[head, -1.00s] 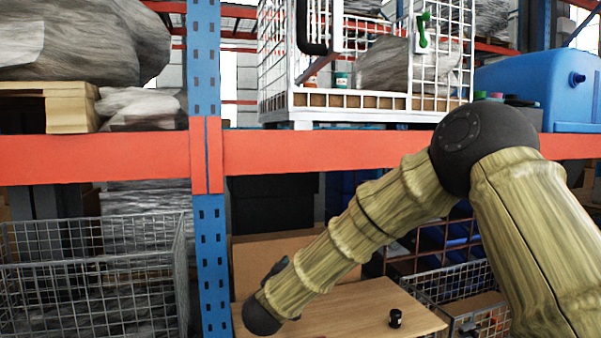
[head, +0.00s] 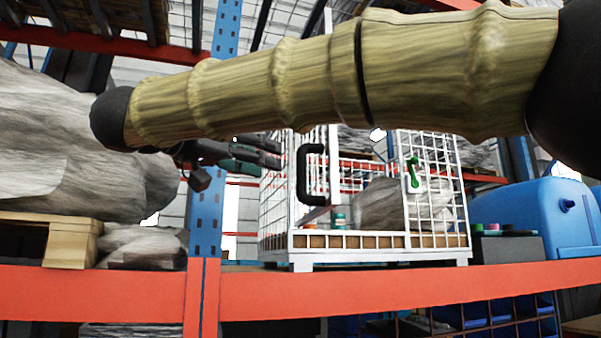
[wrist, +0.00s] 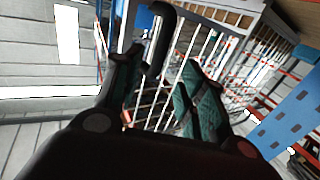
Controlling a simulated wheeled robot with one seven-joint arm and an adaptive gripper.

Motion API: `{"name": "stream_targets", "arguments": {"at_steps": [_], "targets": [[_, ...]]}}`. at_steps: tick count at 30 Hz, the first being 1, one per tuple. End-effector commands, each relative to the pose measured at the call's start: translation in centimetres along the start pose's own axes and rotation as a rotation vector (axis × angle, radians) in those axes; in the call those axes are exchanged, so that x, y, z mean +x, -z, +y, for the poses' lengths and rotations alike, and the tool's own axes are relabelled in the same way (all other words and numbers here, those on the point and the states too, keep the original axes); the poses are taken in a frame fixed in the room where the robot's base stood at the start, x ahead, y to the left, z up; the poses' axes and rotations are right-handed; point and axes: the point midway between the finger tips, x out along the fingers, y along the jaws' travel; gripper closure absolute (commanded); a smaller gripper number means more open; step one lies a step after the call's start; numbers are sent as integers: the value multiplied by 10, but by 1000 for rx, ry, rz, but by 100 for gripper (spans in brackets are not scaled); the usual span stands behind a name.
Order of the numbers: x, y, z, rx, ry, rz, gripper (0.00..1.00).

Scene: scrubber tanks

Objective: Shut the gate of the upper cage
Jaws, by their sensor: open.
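The upper cage (head: 380,241) is a white wire box on the orange shelf beam. Its gate, with a thick black handle (head: 311,175), appears swung open at the left front, leaving a gap in the front. A green latch (head: 413,174) sits on the fixed front panel right of the gap. My gripper (head: 272,150) is at the cage's upper left, left of the handle, partly hidden under my forearm. In the wrist view my gripper (wrist: 160,60) is open and empty, and the black handle (wrist: 162,38) shows between and beyond the fingertips. Contact cannot be told.
A blue upright (head: 207,215) and wrapped sacks (head: 80,150) on a pallet (head: 55,236) stand left. A grey sack (head: 370,205) and small jars (head: 339,221) are inside the cage. A blue tank (head: 540,215) stands right. The orange beam (head: 400,290) runs below.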

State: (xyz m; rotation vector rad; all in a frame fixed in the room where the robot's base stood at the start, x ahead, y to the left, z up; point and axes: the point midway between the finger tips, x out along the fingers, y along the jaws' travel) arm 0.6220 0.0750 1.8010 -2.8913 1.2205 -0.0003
Motion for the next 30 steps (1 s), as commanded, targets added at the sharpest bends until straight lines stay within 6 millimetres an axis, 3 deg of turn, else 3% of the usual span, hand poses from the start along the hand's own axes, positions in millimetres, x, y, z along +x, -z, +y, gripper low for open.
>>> {"name": "stream_targets", "arguments": {"at_steps": [18,30], "targets": [[89,2,0,1,-2,-1,59],[106,0,0,0,0,2,59]]}}
